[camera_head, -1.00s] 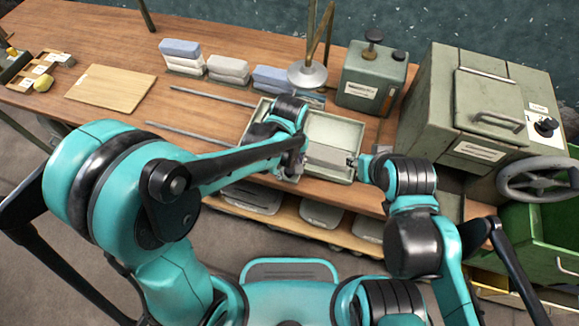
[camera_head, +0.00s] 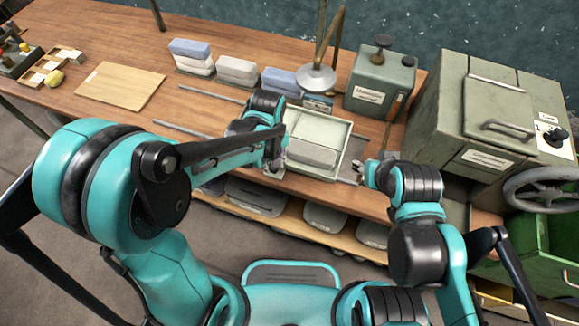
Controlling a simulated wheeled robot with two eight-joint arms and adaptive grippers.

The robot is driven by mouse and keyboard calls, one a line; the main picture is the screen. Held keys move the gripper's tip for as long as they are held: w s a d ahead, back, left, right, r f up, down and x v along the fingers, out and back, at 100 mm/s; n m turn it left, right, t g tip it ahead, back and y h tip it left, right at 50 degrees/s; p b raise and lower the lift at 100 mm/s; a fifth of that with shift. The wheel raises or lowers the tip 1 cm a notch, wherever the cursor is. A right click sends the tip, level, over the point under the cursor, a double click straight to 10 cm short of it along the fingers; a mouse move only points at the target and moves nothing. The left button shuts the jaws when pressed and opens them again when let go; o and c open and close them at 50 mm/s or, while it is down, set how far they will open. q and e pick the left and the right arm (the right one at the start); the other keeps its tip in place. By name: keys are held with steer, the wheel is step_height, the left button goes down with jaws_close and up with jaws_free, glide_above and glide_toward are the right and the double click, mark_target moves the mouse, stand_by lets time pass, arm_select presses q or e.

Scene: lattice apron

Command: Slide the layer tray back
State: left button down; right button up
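The layer tray (camera_head: 345,147) is a shallow pale grey-green tray on the wooden bench, right of two metal rails (camera_head: 212,94). A light grey slab (camera_head: 311,152) lies in its front part. My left gripper (camera_head: 274,166) is at the tray's front left corner; my forearm and wrist hide the tray's left side, and I cannot see the finger gap. My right gripper (camera_head: 357,168) is just right of the tray's front right corner, with a small gap to the tray's right wall. Its fingers are too small to tell open or shut.
Stacked blue and white blocks (camera_head: 237,69), a lamp (camera_head: 317,77) and a green canister (camera_head: 379,84) stand behind the tray. A green press box (camera_head: 488,113) with a handwheel (camera_head: 545,189) is at right. A wooden board (camera_head: 119,86) lies left. The rails' left part is clear.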

arm_select(q)
steer(key=w+a, duration=0.3)
steer(key=a, duration=0.7)
steer(key=w+a, duration=0.3)
steer(key=a, duration=0.7)
steer(key=w+a, duration=0.3)
steer(key=a, duration=0.7)
steer(key=shift+w+a+b, duration=0.1)
steer(key=shift+w+b, duration=0.25)
steer(key=shift+w, duration=0.05)
steer(key=c, duration=1.2)
jaws_free()
steer(key=shift+a, duration=0.2)
steer(key=shift+r, duration=0.1)
steer(key=shift+r, duration=0.3)
step_height(320, 180, up, 11)
steer(key=shift+r, duration=0.1)
